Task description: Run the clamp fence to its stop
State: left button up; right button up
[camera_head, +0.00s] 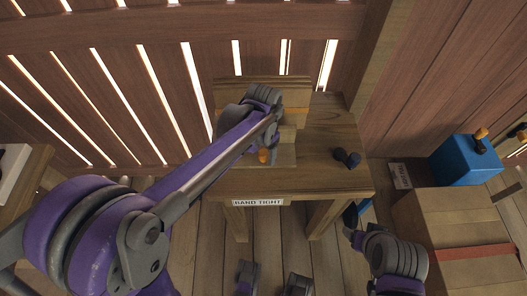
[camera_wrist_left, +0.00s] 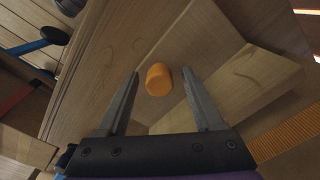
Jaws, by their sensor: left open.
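An orange knob (camera_head: 264,156) shows at the front of a pale wooden fence block (camera_head: 284,154) on the wooden bench (camera_head: 330,182). In the left wrist view the orange knob (camera_wrist_left: 159,79) lies between the fingertips of my left gripper (camera_wrist_left: 161,73), with a gap on each side. The gripper is open and holds nothing. In the head view my left arm hides the gripper's fingers and part of the fence. My right arm comes in at the lower right, away from the bench top; its fingers cannot be made out clearly.
A dark two-lobed object (camera_head: 347,158) lies on the bench, right of the fence. A blue box (camera_head: 465,160) and a cardboard box (camera_head: 455,225) stand at the right. A slatted wall closes the back.

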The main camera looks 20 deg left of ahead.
aim_at(263, 152)
pick_arm(q)
notch_tip(263, 152, up, 11)
jog(key=p, duration=0.1)
dwell(0.3)
dwell(0.4)
jog(key=s+a+n+t+p, duration=0.2)
jog(key=s+a+n+p, duration=0.1)
jog(key=s, duration=0.5)
jog(key=s+a+f+n+t+p, duration=0.1)
jog(key=s+a+n+t+p, duration=0.1)
jog(key=s, duration=0.6)
jog(key=shift+a+f+n+t+p, duration=0.15)
jog(key=shift+a+n+t+p, duration=0.25)
jog(key=shift+a+t+p, duration=0.25)
jog(key=shift+w+d, duration=0.1)
